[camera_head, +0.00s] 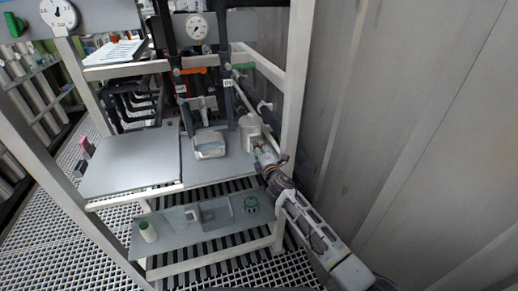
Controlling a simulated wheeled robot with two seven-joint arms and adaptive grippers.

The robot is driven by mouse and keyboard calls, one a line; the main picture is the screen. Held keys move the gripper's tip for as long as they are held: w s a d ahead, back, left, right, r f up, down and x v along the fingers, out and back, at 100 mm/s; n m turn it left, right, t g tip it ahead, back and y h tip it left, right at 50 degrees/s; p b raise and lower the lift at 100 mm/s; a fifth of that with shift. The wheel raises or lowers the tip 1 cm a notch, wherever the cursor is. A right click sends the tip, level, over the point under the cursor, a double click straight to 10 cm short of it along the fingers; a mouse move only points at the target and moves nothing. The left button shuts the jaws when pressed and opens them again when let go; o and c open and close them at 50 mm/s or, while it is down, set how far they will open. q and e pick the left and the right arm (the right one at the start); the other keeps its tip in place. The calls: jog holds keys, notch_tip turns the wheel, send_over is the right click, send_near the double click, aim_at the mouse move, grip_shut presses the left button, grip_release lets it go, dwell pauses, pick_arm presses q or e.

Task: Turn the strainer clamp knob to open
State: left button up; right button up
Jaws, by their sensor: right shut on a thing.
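The strainer (250,125) appears as a pale rounded housing at the right end of the grey shelf, beside the right frame post. My right arm comes in from the lower right. My right gripper (262,150) is at the front of the strainer, shut on what appears to be its clamp knob. The knob is hidden by the gripper and too small to make out, so I cannot tell how far it is turned. My left gripper is not in view.
A flat grey panel (130,160) lies further left. A corrugated wall (400,110) stands close on the right.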

jog(key=n, duration=0.3)
jog(key=shift+n+p, duration=0.4)
jog(key=n, duration=0.2)
jog(key=shift+n+p, duration=0.3)
jog(key=shift+n, duration=0.3)
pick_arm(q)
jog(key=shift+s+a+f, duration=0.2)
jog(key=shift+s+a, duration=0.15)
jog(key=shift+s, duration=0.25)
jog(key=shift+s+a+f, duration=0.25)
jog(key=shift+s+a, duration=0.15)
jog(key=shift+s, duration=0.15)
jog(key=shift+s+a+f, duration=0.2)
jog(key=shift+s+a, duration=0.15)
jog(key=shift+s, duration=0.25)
pick_arm(e)
jog(key=shift+a, duration=0.1)
jog(key=o, duration=1)
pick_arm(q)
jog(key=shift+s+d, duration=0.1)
pick_arm(e)
jog(key=shift+s, duration=0.15)
